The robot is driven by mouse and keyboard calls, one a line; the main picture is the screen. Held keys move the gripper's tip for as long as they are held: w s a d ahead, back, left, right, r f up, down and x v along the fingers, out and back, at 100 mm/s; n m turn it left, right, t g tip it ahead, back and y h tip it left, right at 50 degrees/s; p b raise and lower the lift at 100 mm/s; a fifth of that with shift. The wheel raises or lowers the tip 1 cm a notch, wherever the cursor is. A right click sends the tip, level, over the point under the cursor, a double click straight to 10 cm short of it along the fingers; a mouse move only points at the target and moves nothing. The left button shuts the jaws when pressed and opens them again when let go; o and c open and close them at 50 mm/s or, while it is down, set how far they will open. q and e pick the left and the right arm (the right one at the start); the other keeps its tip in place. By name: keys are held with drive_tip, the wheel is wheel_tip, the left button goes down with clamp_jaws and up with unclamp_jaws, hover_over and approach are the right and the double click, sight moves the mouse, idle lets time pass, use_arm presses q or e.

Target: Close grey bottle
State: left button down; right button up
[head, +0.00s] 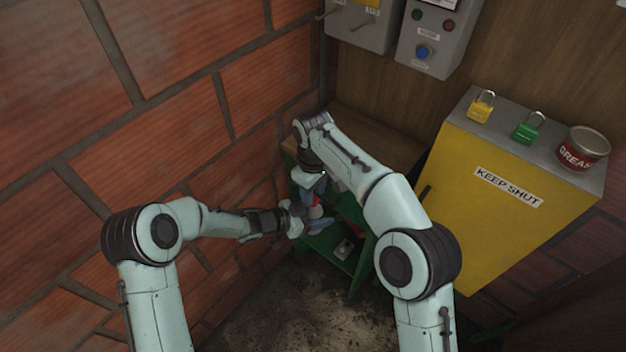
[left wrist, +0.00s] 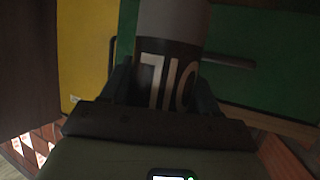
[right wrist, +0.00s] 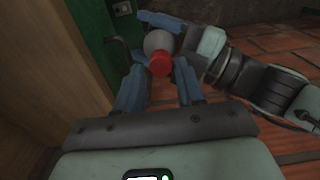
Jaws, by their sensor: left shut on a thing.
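The grey bottle (left wrist: 172,22) has a dark band with large pale letters, upside down in the left wrist view. My left gripper (head: 318,224) is shut on it. In the right wrist view, the bottle's rounded grey top (right wrist: 157,42) shows between the left gripper's blue fingers. A red cap (right wrist: 160,64) sits at the bottle's top, facing my right gripper; whether it is fully seated cannot be told. My right gripper (right wrist: 160,72) points down at the cap, its blue fingers apart on either side, with gaps visible. In the head view, the red cap (head: 316,212) shows small, partly hidden.
A green bench (head: 348,208) with a wooden top stands in the corner behind the grippers. A brick wall is close on the left. A yellow cabinet (head: 500,200) bears two padlocks and a grease tin (head: 582,150). The floor in front is clear.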

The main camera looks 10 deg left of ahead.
drive_tip(key=shift+f, duration=0.8)
clamp_jaws()
drive_tip(key=shift+o, duration=1.8)
unclamp_jaws()
wheel_tip(320, 180, up, 12)
